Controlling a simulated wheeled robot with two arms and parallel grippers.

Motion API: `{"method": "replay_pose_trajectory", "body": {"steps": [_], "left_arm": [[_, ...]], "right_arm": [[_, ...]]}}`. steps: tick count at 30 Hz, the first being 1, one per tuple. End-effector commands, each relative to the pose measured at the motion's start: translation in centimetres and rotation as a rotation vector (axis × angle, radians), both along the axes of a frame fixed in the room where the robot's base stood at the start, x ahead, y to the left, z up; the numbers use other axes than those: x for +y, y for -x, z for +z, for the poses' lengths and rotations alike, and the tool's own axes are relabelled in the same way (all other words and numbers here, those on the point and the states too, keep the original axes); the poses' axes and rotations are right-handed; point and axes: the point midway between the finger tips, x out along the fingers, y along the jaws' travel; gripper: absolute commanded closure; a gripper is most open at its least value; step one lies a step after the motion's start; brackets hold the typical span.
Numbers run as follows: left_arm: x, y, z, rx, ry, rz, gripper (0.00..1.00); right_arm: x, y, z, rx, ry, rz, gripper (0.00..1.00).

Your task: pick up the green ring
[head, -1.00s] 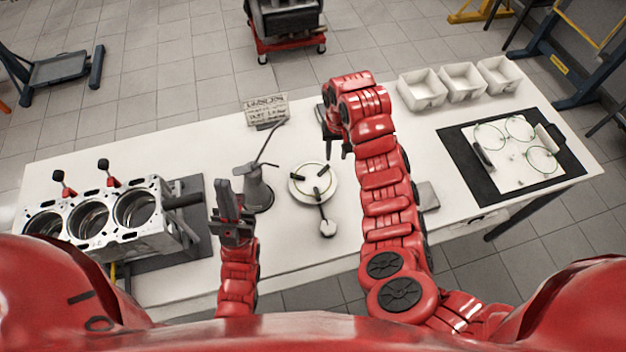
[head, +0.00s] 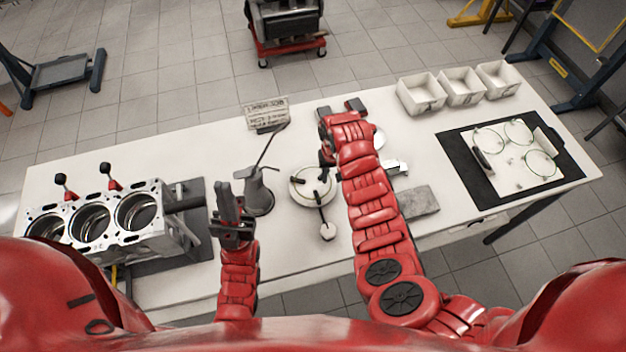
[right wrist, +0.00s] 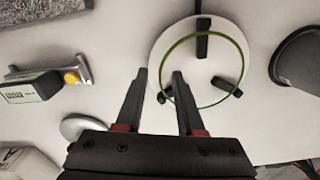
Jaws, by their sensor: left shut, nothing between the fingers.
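A thin green ring (right wrist: 244,62) lies on a round white plate (right wrist: 222,24) with several black jaws. In the head view the ring (head: 332,185) and plate (head: 299,197) stand mid-table. My right gripper (right wrist: 160,72) is open and empty. In the right wrist view its fingertips straddle the ring's left edge in the picture; its height above it is unclear. In the head view the right gripper (head: 326,160) is partly hidden by its arm, at the plate's upper right. My left gripper (head: 229,187) is shut and empty, left of the oil can.
An oil can (head: 258,192) stands close left of the plate. An engine block (head: 110,222) is at far left. A gauge (right wrist: 40,86) and grey block (head: 416,202) lie right of the arm. More green rings (head: 540,162) lie on a white tray (head: 513,178). White bins (head: 421,93) stand behind.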

Motion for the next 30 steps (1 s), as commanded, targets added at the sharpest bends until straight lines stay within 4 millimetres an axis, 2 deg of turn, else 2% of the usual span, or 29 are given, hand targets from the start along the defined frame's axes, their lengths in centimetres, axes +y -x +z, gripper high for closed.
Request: {"method": "replay_pose_trajectory", "body": {"steps": [29, 30], "left_arm": [[0.0, 0.0, -0.49, 0.0, 0.0, 0.0, 1.0], [0.0, 0.0, -0.49, 0.0, 0.0, 0.0, 1.0]], "right_arm": [[-0.02, -0.03, -0.54, -0.001, 0.0, -0.001, 0.63], [-0.02, -0.04, -0.53, -0.001, 0.0, -0.001, 0.68]]}}
